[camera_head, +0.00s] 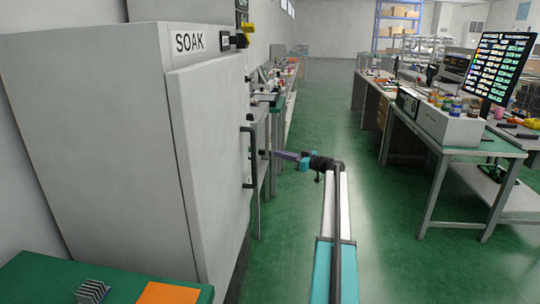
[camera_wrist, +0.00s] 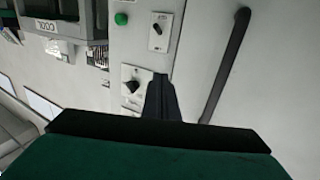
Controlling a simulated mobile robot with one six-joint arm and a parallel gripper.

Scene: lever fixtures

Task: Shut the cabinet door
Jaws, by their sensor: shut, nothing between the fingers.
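The cabinet (camera_head: 90,110) is a tall pale grey box marked SOAK, at the left of the head view. Its door (camera_head: 212,150) has a long black upright handle (camera_head: 249,155) near its far edge. How far the door stands ajar is hard to tell. My gripper (camera_head: 275,154) is at the end of my arm, just right of the handle in the picture; contact is unclear. In the wrist view my gripper (camera_wrist: 160,80) has its dark fingers shut and empty, pointing toward pale panels. The dark handle (camera_wrist: 228,65) slants to their right, apart from them in the picture.
A panel with a green button (camera_wrist: 121,18) and rotary switches (camera_wrist: 157,30) lies beyond my fingertips in the wrist view. A green-topped bench (camera_head: 50,275) stands at front left. A workbench (camera_head: 460,150) with a monitor stands right. Green floor (camera_head: 400,260) is clear between.

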